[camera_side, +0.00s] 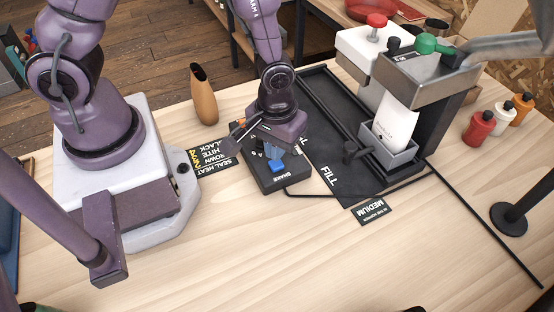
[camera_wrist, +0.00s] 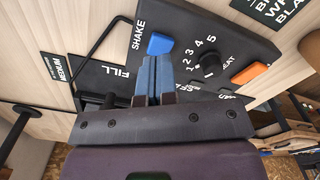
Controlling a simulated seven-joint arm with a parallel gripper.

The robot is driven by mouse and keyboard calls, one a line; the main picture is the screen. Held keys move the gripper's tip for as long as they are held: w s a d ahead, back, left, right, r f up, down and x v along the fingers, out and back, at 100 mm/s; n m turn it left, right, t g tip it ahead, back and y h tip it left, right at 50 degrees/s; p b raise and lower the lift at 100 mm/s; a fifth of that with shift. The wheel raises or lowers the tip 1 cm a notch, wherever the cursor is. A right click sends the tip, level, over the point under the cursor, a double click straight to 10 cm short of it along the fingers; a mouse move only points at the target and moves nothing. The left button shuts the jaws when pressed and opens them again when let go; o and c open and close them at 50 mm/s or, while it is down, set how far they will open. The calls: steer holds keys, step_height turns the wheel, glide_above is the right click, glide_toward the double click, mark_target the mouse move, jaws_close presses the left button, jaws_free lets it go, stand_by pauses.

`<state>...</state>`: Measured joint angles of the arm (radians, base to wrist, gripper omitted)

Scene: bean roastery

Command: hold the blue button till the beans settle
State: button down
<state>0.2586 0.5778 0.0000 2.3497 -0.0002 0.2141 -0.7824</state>
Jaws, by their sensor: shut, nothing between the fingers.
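The blue button (camera_side: 276,167) sits on the black control box (camera_side: 283,182), by the word SHAKE. In the wrist view the blue button (camera_wrist: 160,43) is just beyond my fingertips. My gripper (camera_side: 272,152) points down over the box with its fingers together and empty. In the wrist view the gripper (camera_wrist: 152,58) reaches the near edge of the button; I cannot tell whether it touches or presses it. A white bag (camera_side: 396,125) stands upright in a grey holder (camera_side: 390,150) under the filling machine (camera_side: 420,85). The beans are not visible.
The box also has a numbered dial (camera_wrist: 208,64) and an orange button (camera_wrist: 250,74), close right of my fingers in the wrist view. Several bottles (camera_side: 478,127) stand at the right. The front tabletop is clear.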

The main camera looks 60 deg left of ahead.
steer(key=shift+f, duration=0.15)
steer(key=shift+f, duration=1.25)
stand_by(2.1)
steer(key=shift+r, duration=3)
